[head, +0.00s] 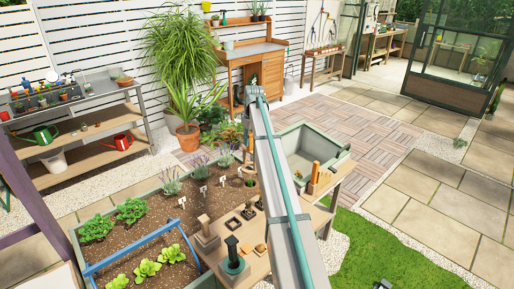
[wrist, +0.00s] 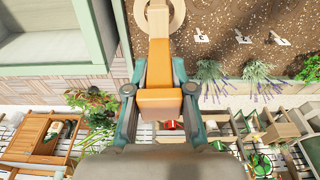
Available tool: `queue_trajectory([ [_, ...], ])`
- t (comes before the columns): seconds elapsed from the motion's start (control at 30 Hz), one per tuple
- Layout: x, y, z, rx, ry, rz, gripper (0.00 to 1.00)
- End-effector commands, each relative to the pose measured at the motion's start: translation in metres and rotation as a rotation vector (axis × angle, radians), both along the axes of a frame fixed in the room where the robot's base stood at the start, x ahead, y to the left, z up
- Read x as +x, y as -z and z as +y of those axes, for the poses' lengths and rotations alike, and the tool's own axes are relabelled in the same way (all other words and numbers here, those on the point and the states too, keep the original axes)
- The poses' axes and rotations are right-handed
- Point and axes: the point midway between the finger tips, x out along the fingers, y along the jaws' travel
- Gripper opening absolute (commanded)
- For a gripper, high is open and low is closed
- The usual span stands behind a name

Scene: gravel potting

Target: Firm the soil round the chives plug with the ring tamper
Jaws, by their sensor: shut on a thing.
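In the wrist view my gripper (wrist: 160,92) is shut on the orange handle of the ring tamper (wrist: 160,60). The tamper's pale wooden ring (wrist: 178,14) is at the top edge of that view and partly cut off. The ring appears in front of the edge of the soil bed; its height above it cannot be told. I cannot pick out the chives plug for certain in either view.
The planter bed (head: 137,262) holds leafy plants, lavender and white labels. A wooden bench (head: 258,268) beside it carries small dark pots (head: 232,223), a wooden block tool (head: 206,236) and a dark green tool (head: 233,257). A green trough (head: 335,160) stands right of my arm.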

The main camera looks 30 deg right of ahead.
Motion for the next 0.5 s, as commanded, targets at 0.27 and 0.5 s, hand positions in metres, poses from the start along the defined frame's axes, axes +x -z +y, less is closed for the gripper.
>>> queue_trajectory([
  [0.27,0.012,0.003,-0.005,0.0,0.044,0.0,0.0],
  [0.5,0.011,0.02,-0.005,0.0,0.042,0.0,0.0],
])
